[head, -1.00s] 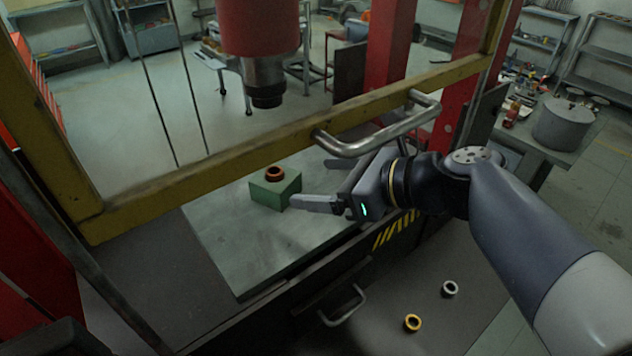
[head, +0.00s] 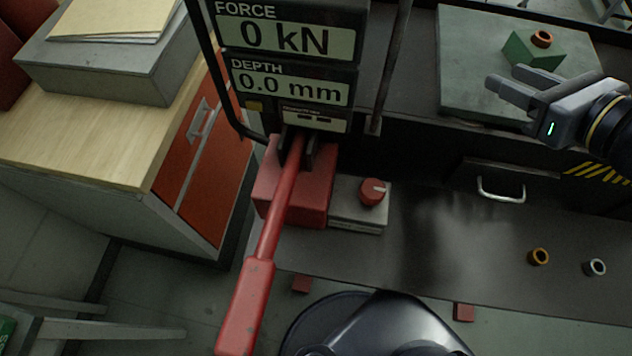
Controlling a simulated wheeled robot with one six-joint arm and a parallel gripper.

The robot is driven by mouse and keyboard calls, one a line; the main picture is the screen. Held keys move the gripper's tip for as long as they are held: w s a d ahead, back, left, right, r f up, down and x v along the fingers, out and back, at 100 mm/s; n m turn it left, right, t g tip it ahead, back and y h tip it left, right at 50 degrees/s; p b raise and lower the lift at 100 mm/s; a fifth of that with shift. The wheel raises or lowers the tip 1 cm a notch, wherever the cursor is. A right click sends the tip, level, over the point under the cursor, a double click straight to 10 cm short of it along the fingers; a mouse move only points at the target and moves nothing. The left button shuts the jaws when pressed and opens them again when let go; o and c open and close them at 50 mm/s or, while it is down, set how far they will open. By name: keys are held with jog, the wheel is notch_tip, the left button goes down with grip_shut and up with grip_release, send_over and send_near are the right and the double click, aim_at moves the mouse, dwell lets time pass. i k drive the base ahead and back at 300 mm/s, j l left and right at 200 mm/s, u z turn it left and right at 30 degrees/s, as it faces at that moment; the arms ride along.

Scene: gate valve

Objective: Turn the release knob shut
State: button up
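The release knob (head: 373,192) is a round red knob with a pale pointer mark. It sits on a small grey valve block (head: 357,218), to the right of a red pump body (head: 296,195). The pointer points to the right in the picture. Nothing touches the knob. My gripper (head: 504,79) is at the upper right, well away from the knob, in front of a green block (head: 533,52). Its two fingers are apart with nothing visible between them.
A long red lever (head: 262,270) slopes from the pump toward the front left. A display (head: 290,55) above reads 0 kN and 0.0 mm. A drawer handle (head: 500,190) and two rings (head: 539,257) lie to the right. The dark surface right of the knob is clear.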

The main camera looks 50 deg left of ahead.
aim_at(373, 191)
jog(key=k+l+u, duration=0.1)
jog(key=u, duration=0.3)
jog(key=k+u, duration=0.15)
jog(key=u, duration=0.25)
jog(key=k+l+u, duration=0.1)
jog(key=u, duration=0.3)
jog(key=i+u, duration=0.2)
jog(key=u, duration=0.25)
jog(key=i+l+u, duration=0.1)
jog(key=u, duration=0.35)
jog(key=i+l+u, duration=0.2)
jog(key=u, duration=0.2)
jog(key=k+j, duration=0.1)
jog(key=j, duration=0.25)
jog(key=k+j, duration=0.1)
jog(key=j, duration=0.2)
